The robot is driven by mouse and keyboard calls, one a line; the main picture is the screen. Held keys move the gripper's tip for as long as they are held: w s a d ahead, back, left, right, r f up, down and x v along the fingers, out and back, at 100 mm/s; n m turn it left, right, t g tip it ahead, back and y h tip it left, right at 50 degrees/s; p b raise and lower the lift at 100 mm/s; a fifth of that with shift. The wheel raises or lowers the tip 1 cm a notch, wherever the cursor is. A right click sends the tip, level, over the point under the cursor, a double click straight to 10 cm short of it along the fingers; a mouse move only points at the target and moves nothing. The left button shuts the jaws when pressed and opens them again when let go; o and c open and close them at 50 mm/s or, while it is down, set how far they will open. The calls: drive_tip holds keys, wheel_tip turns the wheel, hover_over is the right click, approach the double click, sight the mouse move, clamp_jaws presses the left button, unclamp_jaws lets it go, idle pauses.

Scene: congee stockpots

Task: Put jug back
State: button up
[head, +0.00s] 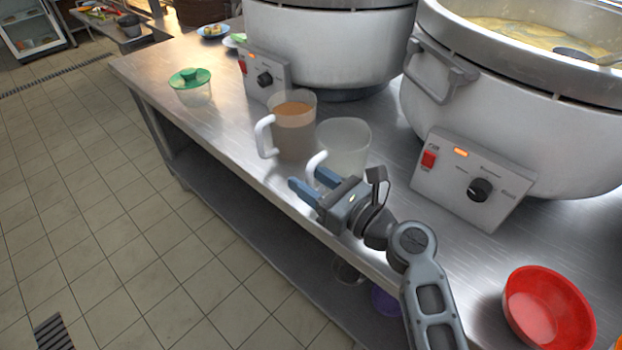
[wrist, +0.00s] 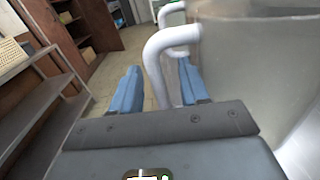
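Two clear jugs with white handles stand on the steel counter (head: 225,125). The left jug (head: 296,140) holds brown liquid; the right jug (head: 347,150) looks empty or nearly so. My gripper (head: 306,177) is open at the right jug's handle, near the counter's front edge. In the wrist view, the handle (wrist: 155,62) of this near jug (wrist: 255,70) runs between the blue fingers of my gripper (wrist: 159,72). A gap shows between the left finger and the handle; contact with the right finger cannot be told. Another white handle shows beyond it (wrist: 171,15).
Two large cookers stand behind, the left one (head: 325,45) and the right one (head: 500,115), which holds congee and a ladle. A red bowl (head: 545,310) is at the right. A green-lidded container (head: 193,92) is at the left. A lower shelf (head: 235,215) runs below the counter.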

drive_tip(key=shift+r, duration=0.15)
drive_tip(key=v, duration=1.2)
